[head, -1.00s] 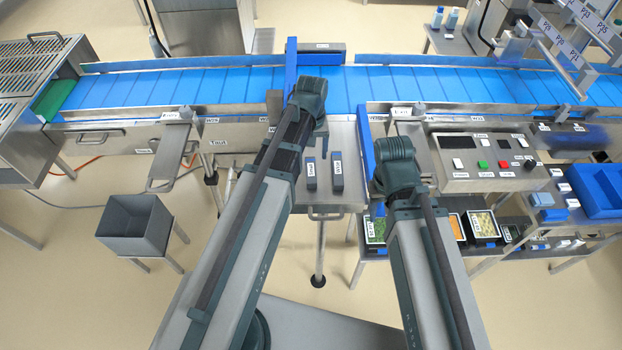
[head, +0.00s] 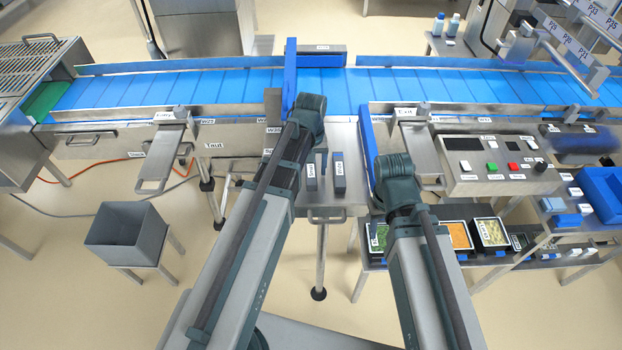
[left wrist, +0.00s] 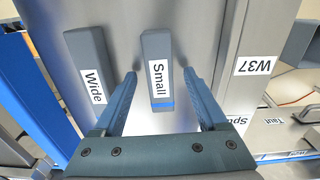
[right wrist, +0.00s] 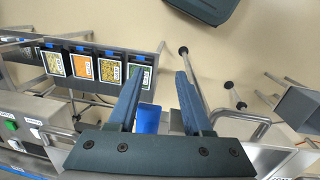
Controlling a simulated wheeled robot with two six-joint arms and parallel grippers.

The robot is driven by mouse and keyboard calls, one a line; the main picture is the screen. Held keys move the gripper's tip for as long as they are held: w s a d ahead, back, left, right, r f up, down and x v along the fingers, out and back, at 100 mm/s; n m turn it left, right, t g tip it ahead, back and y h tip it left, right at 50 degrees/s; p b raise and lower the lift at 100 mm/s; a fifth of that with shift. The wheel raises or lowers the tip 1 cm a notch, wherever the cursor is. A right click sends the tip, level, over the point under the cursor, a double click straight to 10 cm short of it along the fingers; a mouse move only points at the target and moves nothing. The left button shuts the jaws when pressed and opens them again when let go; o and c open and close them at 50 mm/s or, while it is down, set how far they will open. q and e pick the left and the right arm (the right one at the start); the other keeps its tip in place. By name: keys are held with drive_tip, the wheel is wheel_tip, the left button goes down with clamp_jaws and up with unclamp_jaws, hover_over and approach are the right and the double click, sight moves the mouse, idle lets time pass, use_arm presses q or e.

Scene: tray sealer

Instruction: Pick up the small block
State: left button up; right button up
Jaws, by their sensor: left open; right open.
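The small block (head: 312,171) is a dark grey bar labelled "Small" on a steel side table below the conveyor. In the left wrist view the small block (left wrist: 157,50) shows its label and a blue band at its near end. My left gripper (left wrist: 160,78) is open, its fingers appearing on either side of the block with gaps; whether they are down at its height I cannot tell. In the head view its fingers are hidden by my arm. My right gripper (right wrist: 157,75) is open and empty, away from the block.
A similar bar labelled "Wide" (head: 339,173) lies right of the small block. The blue conveyor (head: 420,85) runs behind. A blue upright guide (head: 367,140) and a control panel (head: 495,163) stand to the right. A grey bin (head: 127,235) stands at lower left.

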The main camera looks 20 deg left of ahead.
use_arm(q)
clamp_jaws()
idle(0.3)
drive_tip(key=shift+r, duration=0.2)
